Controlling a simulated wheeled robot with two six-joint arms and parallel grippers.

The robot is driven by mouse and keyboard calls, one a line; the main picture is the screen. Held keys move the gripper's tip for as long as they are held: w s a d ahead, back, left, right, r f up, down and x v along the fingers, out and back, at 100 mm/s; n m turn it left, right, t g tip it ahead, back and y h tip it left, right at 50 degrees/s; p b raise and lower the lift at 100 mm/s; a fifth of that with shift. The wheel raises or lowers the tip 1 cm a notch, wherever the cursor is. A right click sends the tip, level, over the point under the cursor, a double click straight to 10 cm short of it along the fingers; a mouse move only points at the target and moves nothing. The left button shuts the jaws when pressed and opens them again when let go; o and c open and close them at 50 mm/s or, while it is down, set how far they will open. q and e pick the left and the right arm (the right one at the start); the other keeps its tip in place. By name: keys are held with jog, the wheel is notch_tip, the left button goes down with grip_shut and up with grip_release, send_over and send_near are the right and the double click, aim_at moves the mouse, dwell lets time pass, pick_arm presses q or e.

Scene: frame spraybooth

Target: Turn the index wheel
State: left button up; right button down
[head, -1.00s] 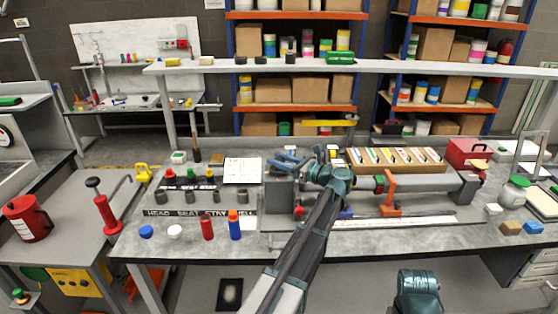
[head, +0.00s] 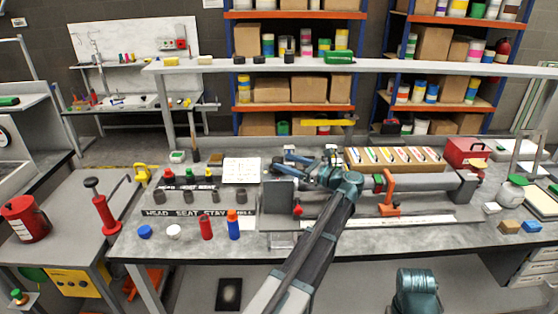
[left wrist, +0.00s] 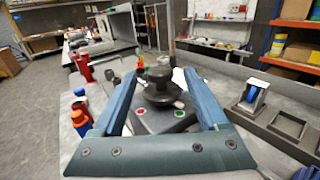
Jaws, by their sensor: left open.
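In the left wrist view, a dark stepped round wheel with a knob on top (left wrist: 160,88), which looks like the index wheel, sits on a dark plate (left wrist: 150,122) with a red and a green spot. My left gripper (left wrist: 157,78) is open, one blue finger on each side of the wheel in that view. I cannot tell whether either finger touches it. In the head view my left gripper (head: 298,159) is above and behind a grey upright block (head: 277,197) of the bench fixture. I cannot make out the wheel there.
The fixture's long horizontal cylinder (head: 430,184) and orange clamp (head: 390,190) lie to the right. A wooden tray (head: 352,167) of coloured sticks stands behind. Red (head: 206,228) and blue (head: 234,226) bottles stand at the bench's front left. A long shelf (head: 300,65) spans above.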

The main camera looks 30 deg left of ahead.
pick_arm(q)
jog(key=d, duration=0.9)
jog(key=shift+s+d, duration=0.3)
jog(key=shift+d, duration=0.1)
